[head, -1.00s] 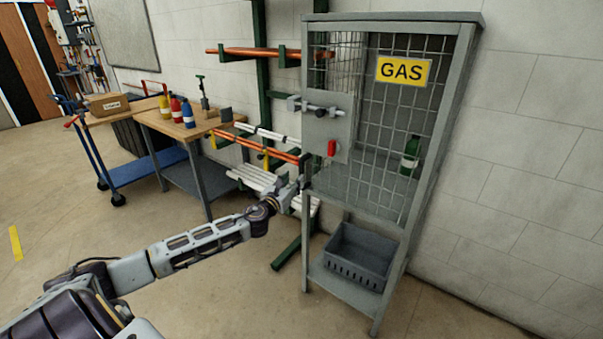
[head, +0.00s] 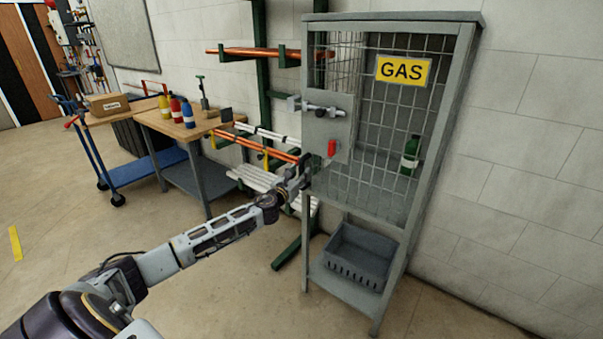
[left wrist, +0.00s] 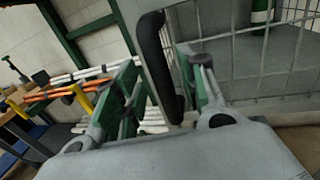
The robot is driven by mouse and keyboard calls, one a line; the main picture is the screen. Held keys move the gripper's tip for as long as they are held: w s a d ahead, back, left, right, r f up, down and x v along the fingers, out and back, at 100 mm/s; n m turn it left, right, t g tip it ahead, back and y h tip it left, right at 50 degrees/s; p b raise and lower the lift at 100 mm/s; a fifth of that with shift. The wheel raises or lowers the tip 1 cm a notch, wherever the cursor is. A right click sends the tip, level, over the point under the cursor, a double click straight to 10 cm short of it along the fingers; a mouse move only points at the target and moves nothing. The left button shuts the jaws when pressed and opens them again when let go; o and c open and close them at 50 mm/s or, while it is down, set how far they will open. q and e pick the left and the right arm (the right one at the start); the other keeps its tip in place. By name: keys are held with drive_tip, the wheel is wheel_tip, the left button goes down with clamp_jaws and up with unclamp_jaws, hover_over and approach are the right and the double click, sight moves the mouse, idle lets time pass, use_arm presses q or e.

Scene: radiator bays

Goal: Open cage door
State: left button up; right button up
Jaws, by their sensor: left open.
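The grey gas cage (head: 392,210) stands against the wall with a mesh door (head: 385,130) bearing a yellow GAS sign (head: 403,71). The door looks closed. A metal bolt (head: 322,108) and a red part (head: 332,147) sit on its latch plate (head: 327,128). My left gripper (head: 302,178) is at the cage's left edge, below the plate. In the left wrist view, a black handle (left wrist: 160,65) stands between the open fingers of my left gripper (left wrist: 165,95). I cannot tell whether they touch it. My right gripper is out of view.
A green bottle (head: 411,155) stands inside the cage, and a grey crate (head: 352,257) sits on its lower shelf. A pipe rack (head: 262,120) stands close behind on the left. A workbench (head: 180,122) and blue trolley (head: 135,170) are farther left. The front floor is clear.

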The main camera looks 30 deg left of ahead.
use_arm(q)
drive_tip(key=shift+w, duration=1.05)
drive_tip(key=shift+a, duration=0.1)
drive_tip(key=shift+c, duration=0.5)
clamp_jaws()
